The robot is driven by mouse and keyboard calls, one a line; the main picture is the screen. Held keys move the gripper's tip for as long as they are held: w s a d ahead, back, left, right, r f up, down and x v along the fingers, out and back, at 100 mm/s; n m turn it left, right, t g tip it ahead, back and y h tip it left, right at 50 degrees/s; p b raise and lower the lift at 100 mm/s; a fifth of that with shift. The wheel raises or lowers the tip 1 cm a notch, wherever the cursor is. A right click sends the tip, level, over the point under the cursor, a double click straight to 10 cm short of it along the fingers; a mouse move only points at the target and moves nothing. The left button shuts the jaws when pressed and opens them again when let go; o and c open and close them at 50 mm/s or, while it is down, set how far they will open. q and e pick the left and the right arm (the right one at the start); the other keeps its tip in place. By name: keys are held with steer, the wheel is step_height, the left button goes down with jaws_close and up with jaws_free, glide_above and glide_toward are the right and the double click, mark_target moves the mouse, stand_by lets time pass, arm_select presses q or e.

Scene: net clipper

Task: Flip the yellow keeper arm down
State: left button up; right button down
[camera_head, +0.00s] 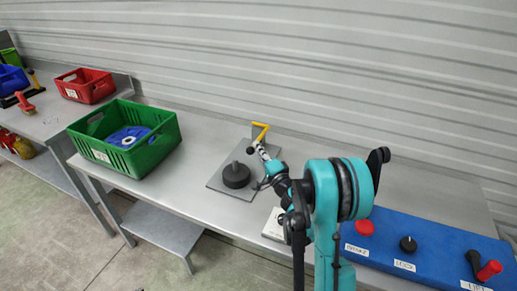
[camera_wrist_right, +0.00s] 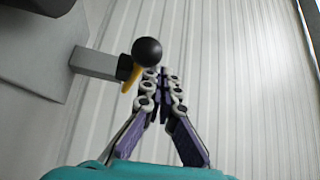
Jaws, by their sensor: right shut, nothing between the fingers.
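The yellow keeper arm (camera_head: 262,127) is a thin bent bar, raised above a grey plate (camera_head: 219,184) on the table. A black ball knob (camera_head: 250,150) shows beside its lower end. In the right wrist view the black ball (camera_wrist_right: 147,50) is large and near, with a bit of the yellow arm (camera_wrist_right: 131,80) below it. My right gripper (camera_head: 259,147) is shut and empty, its tips close to the knob and yellow arm. In the wrist view the fingertips (camera_wrist_right: 161,72) are just right of the ball; I cannot tell if they touch. My left gripper is not in view.
A black round disc (camera_head: 236,175) sits on the plate. A green crate (camera_head: 160,157) with a blue and white item stands to the left. A blue control panel (camera_head: 430,246) with knobs is at the right. A corrugated wall (camera_head: 300,70) rises behind the table.

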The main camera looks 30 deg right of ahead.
step_height(320, 180, up, 4)
steer(key=s+d+p, duration=0.1)
steer(key=d+p, duration=0.1)
steer(key=p, duration=0.1)
steer(key=s+d+f+b, duration=0.2)
steer(key=s+d+f, duration=0.1)
steer(key=s+f, duration=0.3)
steer(key=shift+d+f, duration=0.35)
steer(key=shift+f, duration=0.15)
steer(key=shift+r, duration=0.1)
